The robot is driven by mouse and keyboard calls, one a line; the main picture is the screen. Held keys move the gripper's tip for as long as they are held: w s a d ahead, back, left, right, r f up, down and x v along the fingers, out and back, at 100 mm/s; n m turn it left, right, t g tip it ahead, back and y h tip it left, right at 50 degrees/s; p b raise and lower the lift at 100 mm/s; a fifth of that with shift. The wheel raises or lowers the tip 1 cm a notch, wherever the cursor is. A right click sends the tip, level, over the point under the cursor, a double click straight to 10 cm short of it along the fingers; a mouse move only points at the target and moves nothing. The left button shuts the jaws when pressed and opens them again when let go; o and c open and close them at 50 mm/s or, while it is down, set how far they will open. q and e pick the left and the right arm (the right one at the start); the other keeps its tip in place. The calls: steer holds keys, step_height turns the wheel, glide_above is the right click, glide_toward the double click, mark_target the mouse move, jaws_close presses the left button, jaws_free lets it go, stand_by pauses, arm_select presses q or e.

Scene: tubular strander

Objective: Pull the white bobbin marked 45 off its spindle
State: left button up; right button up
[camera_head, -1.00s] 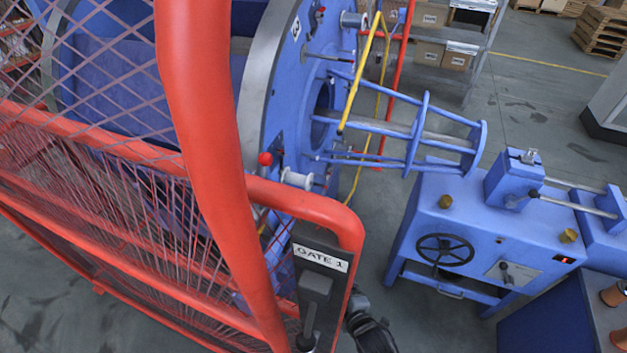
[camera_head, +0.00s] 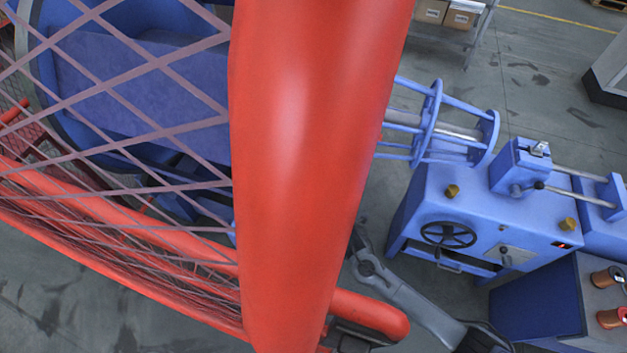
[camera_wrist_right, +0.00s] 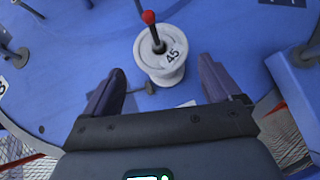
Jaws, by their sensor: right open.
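The white bobbin marked 45 (camera_wrist_right: 165,64) sits on its spindle on a blue plate in the right wrist view. A red ball-tipped handle (camera_wrist_right: 149,17) stands up at the bobbin's middle. My right gripper (camera_wrist_right: 160,78) is open, with one dark finger on each side below the bobbin. I see no contact between the fingers and the bobbin. In the head view the bobbin is hidden behind a thick red post. My right arm shows below the blue machine there, but its gripper is hidden. My left gripper is not in view.
The red guard frame (camera_head: 310,150) with its mesh (camera_head: 120,120) fills the left and middle of the head view. A blue machine with a handwheel (camera_head: 448,234) stands at the right. Open grey floor lies behind it.

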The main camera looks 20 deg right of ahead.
steer(key=shift+x, duration=3.5)
steer(key=shift+r, duration=0.15)
steer(key=c, duration=0.7)
steer(key=o, duration=0.3)
steer(key=shift+r, duration=0.25)
steer(key=c, duration=1)
steer(key=shift+c, duration=0.2)
